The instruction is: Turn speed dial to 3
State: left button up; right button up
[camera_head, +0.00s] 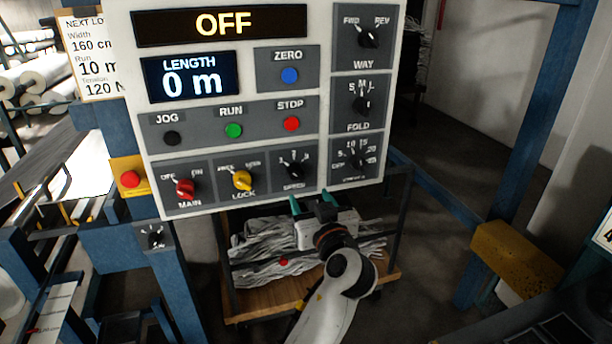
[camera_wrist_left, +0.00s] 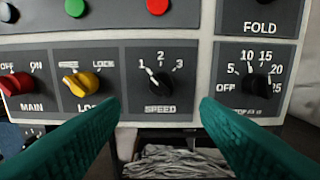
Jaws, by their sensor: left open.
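The black speed dial (camera_head: 295,169) is on the lower row of the control panel (camera_head: 322,100). In the left wrist view the speed dial (camera_wrist_left: 160,84) shows marks 1, 2 and 3, and its white pointer is towards 1. My left gripper (camera_head: 311,202) is open and empty, just below the speed dial in the head view. In the left wrist view its teal fingers (camera_wrist_left: 160,108) are spread wide, one on each side below the dial, and do not touch it. My right gripper is not in view.
The yellow lock knob (camera_head: 242,180) and red main knob (camera_head: 186,188) are left of the speed dial. Another black dial (camera_head: 354,158), marked 5 to 25, is to its right. The display (camera_head: 222,24) reads OFF. A cart (camera_head: 245,312) with crumpled grey material stands below the panel.

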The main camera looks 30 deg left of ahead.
aim_at(299, 178)
pick_arm(q)
jog(key=p+x, duration=0.1)
jog(key=x, duration=0.3)
jog(key=shift+s+a+r, duration=0.1)
jog(key=shift+r, duration=0.1)
jog(key=p+x, duration=0.2)
jog(key=x, duration=0.3)
jog(key=shift+w+f, duration=0.15)
jog(key=shift+w, duration=0.1)
jog(key=shift+w+a+f, duration=0.1)
jog(key=shift+w+a, duration=0.15)
jog(key=shift+a, duration=0.05)
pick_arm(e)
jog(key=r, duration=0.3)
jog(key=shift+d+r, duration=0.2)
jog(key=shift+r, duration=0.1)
pick_arm(q)
jog(key=c, duration=1)
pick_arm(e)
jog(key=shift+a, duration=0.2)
